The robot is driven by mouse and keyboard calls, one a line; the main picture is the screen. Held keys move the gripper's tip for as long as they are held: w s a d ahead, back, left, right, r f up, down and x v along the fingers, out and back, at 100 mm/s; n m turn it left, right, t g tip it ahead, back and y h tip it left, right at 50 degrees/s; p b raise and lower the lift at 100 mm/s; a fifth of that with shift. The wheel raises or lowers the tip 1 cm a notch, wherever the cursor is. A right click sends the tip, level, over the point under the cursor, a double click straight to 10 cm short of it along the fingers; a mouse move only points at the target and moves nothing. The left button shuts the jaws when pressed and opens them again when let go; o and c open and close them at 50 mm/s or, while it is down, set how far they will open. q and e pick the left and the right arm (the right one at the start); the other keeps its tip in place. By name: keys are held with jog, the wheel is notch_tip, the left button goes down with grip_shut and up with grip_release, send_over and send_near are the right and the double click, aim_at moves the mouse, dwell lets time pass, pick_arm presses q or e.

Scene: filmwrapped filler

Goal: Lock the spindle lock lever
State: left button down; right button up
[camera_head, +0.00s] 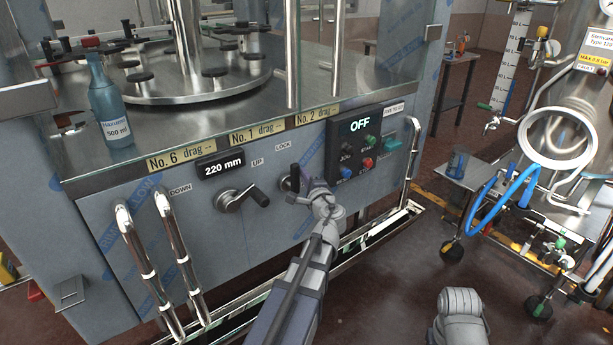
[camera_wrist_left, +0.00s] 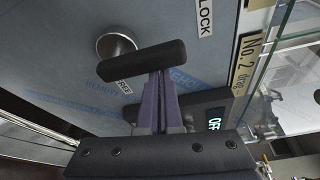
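The spindle lock lever (camera_head: 293,180) is on the grey front panel under the LOCK label. In the left wrist view it is a black bar handle (camera_wrist_left: 142,62) on a round metal hub (camera_wrist_left: 115,45), reaching from the hub to the right. My left gripper (camera_head: 307,183) is at the lever. In the left wrist view its purple fingers (camera_wrist_left: 160,82) are close together, with nothing visible between them. Their tips meet the edge of the bar, which hides their very ends; whether they press on it I cannot tell.
Left of the lever is the UP/DOWN crank (camera_head: 240,197) with a 220 mm display (camera_head: 221,165). Right is a control box (camera_head: 362,147) reading OFF, with buttons. Chrome handrails (camera_head: 135,250) stand at left. A blue bottle (camera_head: 108,105) stands on the machine top. A wheeled tank cart is at right.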

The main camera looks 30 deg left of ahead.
pick_arm(q)
jog(key=shift+a, duration=0.1)
dwell(0.6)
jog(key=w+d, duration=0.1)
jog(key=w, duration=0.3)
jog(key=v, duration=1)
jog(key=shift+s+d+f, duration=0.3)
jog(key=shift+f, duration=0.05)
pick_arm(e)
jog(key=shift+w+d, duration=0.2)
jog(key=shift+d, duration=0.4)
pick_arm(q)
jog(key=shift+f, duration=0.1)
